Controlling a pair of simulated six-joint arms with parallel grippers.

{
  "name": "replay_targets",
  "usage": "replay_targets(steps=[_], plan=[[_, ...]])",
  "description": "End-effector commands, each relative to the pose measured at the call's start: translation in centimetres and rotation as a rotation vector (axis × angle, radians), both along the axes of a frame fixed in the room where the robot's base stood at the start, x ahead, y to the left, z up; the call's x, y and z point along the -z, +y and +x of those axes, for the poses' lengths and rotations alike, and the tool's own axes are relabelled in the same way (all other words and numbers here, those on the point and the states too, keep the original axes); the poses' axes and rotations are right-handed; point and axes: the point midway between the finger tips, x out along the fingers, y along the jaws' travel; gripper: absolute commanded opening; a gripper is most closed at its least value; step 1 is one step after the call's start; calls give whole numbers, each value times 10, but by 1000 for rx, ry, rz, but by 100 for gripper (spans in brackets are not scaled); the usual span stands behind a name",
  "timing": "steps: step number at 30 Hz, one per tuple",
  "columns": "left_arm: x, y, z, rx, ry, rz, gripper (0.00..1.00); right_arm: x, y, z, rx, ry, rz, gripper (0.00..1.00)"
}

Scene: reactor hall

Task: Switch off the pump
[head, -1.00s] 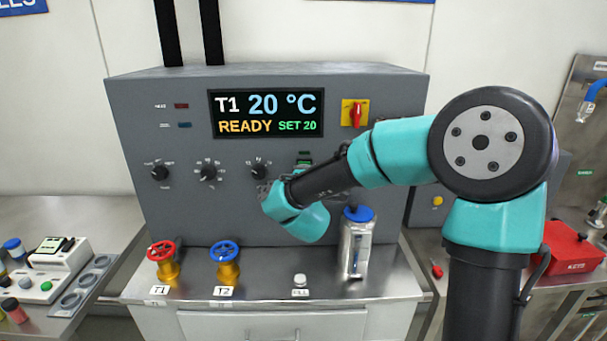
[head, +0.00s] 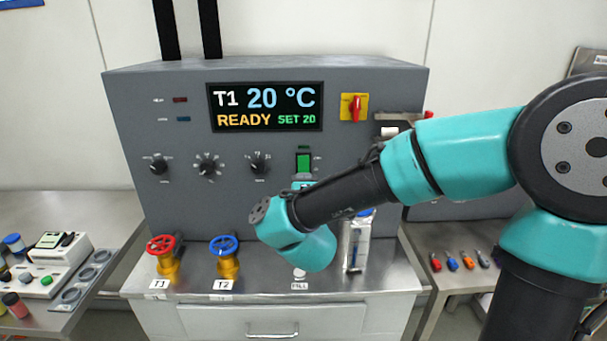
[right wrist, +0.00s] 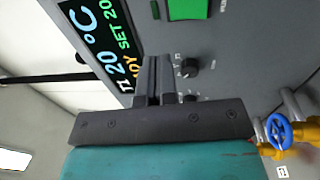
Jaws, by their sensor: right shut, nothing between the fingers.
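The grey control panel (head: 130,110) faces me. A lit green rocker switch (head: 304,163) sits at its right, and also shows at the top of the right wrist view (right wrist: 188,8). A red rotary handle on a yellow plate (head: 354,107) is above it. Labels are too small to read, so I cannot tell which control is the pump's. My right gripper (right wrist: 152,80) is shut and empty, in front of the panel near a black knob (right wrist: 188,68). In the head view my own wrist mostly hides this gripper. My left gripper is not in view.
The display (head: 265,107) reads T1 20 °C, READY, SET 20. A red valve wheel (head: 160,246) and a blue one (head: 224,246) stand on the steel bench. Small coloured items (head: 452,263) lie at the right.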

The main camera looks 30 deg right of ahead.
Motion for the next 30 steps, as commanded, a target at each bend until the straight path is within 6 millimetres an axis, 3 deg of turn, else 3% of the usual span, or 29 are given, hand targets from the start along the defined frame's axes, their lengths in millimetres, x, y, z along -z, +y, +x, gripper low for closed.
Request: replay_targets(steps=[3, 10, 25, 30], plan=[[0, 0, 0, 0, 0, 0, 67, -3, 9, -16, -2, -2, 1, 0], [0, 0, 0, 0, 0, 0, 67, -4, 14, -27, -1, 0, 0, 0], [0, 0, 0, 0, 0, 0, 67, -2, 15, -26, -8, 1, 4, 0], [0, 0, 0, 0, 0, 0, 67, 19, 28, -11, -100, 19, 54, 0]])
